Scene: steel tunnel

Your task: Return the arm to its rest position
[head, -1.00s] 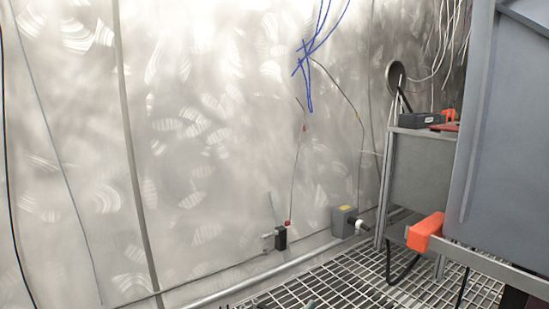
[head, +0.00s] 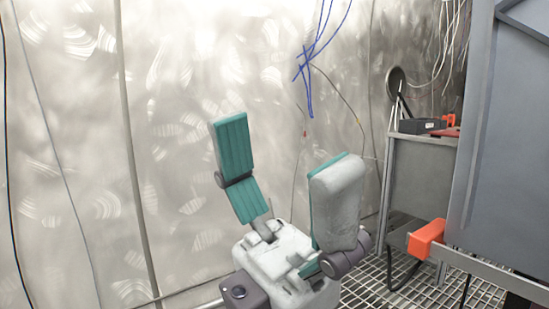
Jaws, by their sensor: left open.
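My left gripper (head: 275,165) stands upright in the lower middle of the head view. Its two fingers with teal pads are spread wide apart and nothing is between them. The left finger shows its teal pad, and the right finger shows mostly its pale grey back. Behind it is the steel wall, and the gripper hides the grey box and the valve low on that wall. My right gripper is not in view.
A grey cabinet (head: 508,150) fills the right edge, with an orange block (head: 427,239) on the rail below it. A grey bench (head: 420,180) holds a dark box (head: 421,126). Blue wires (head: 310,70) hang on the wall. Metal grating (head: 375,295) covers the floor.

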